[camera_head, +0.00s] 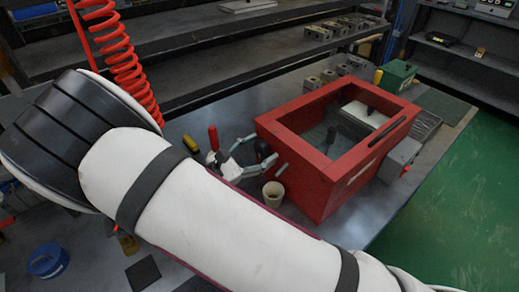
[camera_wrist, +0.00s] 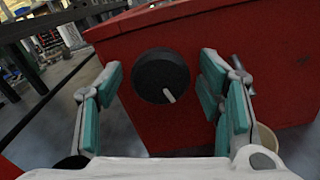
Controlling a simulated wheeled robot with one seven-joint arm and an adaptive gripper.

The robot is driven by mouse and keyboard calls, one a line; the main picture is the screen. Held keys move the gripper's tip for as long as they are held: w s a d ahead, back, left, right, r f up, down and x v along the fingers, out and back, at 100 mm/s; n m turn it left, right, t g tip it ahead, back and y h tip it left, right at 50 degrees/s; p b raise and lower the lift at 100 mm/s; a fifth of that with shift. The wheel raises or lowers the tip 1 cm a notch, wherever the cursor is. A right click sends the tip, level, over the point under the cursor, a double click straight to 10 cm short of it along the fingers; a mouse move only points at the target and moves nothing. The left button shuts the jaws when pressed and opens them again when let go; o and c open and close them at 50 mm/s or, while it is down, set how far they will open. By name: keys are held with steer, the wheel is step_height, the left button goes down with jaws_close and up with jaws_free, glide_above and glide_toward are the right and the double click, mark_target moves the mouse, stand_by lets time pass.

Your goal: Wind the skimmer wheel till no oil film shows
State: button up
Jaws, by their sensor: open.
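The red tank (camera_head: 270,130) stands on the bench, open at the top. Grey liquid (camera_head: 318,136) shows inside it; I cannot tell whether an oil film lies on it. The skimmer wheel is a black round knob (camera_wrist: 161,76) with a pale pointer, on the tank's red side wall; it points down and right in the wrist view. My gripper (camera_wrist: 160,72) is open, one teal-padded finger on each side of the wheel and apart from it. In the head view my gripper (camera_head: 244,153) is beside the tank's left side, partly hidden by my arm.
A beige cup (camera_head: 273,194) stands close below my gripper, against the tank's near side. A red-handled tool (camera_head: 213,138) and a yellow item (camera_head: 190,144) are to the left. A grey box (camera_head: 401,158) is on the tank's right side. Metal blocks (camera_head: 325,76) and a green box (camera_head: 396,76) stand behind.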

steer(key=shift+w+d, duration=0.1)
steer(key=shift+d, duration=0.1)
steer(key=c, duration=1.1)
steer(key=shift+c, duration=0.2)
